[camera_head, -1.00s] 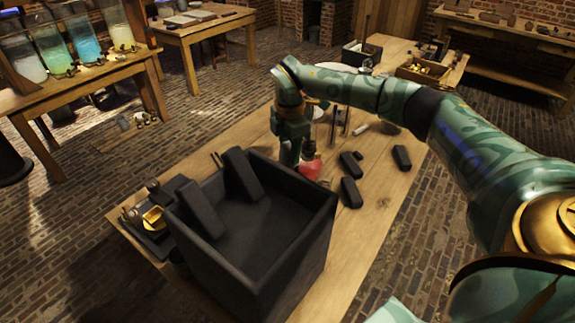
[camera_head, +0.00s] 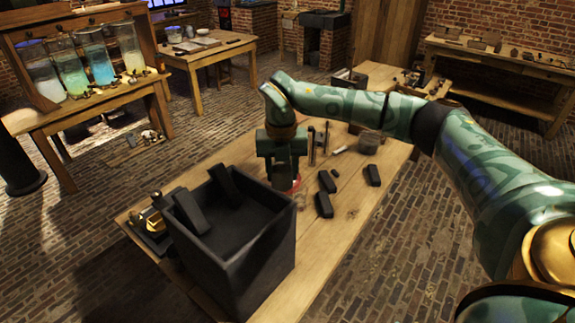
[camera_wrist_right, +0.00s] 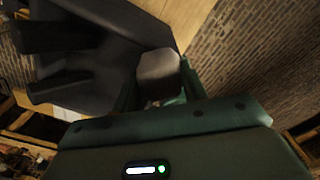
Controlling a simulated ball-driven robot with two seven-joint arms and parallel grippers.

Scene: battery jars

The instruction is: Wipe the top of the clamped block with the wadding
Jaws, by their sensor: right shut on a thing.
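My right gripper (camera_head: 284,184) is above the table, just beyond the far corner of a large black open box. In the right wrist view, my right gripper (camera_wrist_right: 161,78) is shut on a pale grey lump, the wadding (camera_wrist_right: 160,68). A dark clamp-like fixture (camera_head: 152,238) stands on the table left of the box and carries a brass-coloured block (camera_head: 157,222). The gripper is well to the right of this fixture. The block's top is small in the head view. My left gripper is not in view.
The black box (camera_head: 262,262) with tall walls stands between my right gripper and the fixture; dark bars (camera_head: 188,212) lean in it. A red thing (camera_head: 292,184) is partly hidden behind the gripper. Several dark blocks (camera_head: 323,205) lie to the right on the table (camera_head: 330,235).

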